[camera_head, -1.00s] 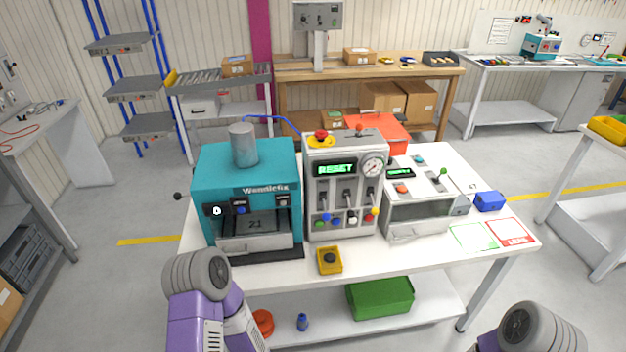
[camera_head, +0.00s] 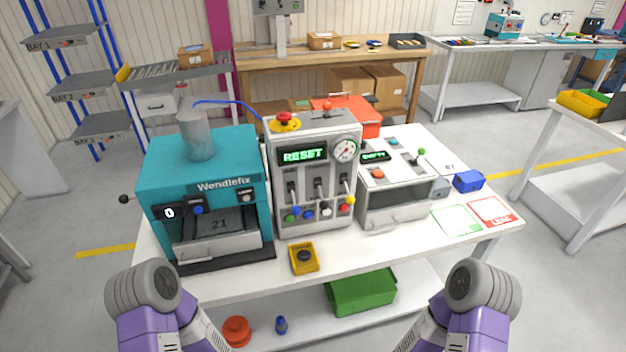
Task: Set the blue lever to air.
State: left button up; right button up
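The grey control cabinet (camera_head: 315,232) stands in the middle of the table, with a green "RESET" display and a round gauge. Three levers hang from slots on its front. The left one ends in a blue ball (camera_head: 297,210), the others in a white ball (camera_head: 326,211) and a yellow ball (camera_head: 350,200). All three balls sit low, close to a row of coloured buttons. The labels at the slots are too small to read, so I cannot tell which position is air. Neither gripper shows; only my purple and grey arm links are visible at the bottom left and right.
A teal Wendlefix press (camera_head: 205,165) stands left of the cabinet, with a side lever ending in a black ball. A grey box machine (camera_head: 395,205) with a green-knobbed lever is at right. The front table strip (camera_head: 370,255) is mostly clear.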

aim_at(296, 210)
jog(key=k, duration=0.5)
jog(key=u, duration=1.65)
jog(key=i, duration=0.9)
jog(key=z, duration=3.8)
jog(key=i, duration=1.35)
jog(key=u, duration=0.1)
